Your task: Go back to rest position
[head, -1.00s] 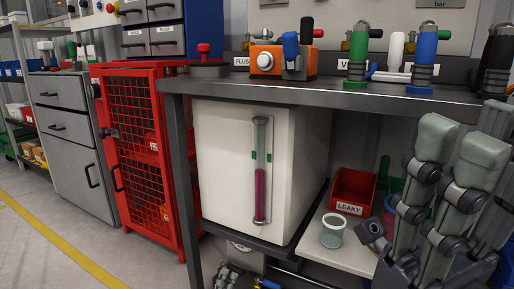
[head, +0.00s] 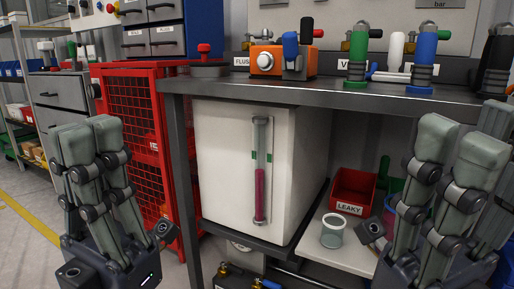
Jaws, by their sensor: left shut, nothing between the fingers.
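My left gripper (head: 88,142) stands upright at the left of the head view, in front of the grey drawer cabinet and the red mesh cabinet. Its grey-green fingers point up and are closed together with nothing between them. My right gripper (head: 453,152) stands upright at the right edge, in front of the bench. Its fingers also point up, and nothing is seen held in it. Part of the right gripper is cut off by the picture edge.
A grey workbench (head: 330,94) carries an orange unit (head: 265,62) and coloured valves. A red mesh cabinet (head: 176,150) stands left. Floor shows at far left.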

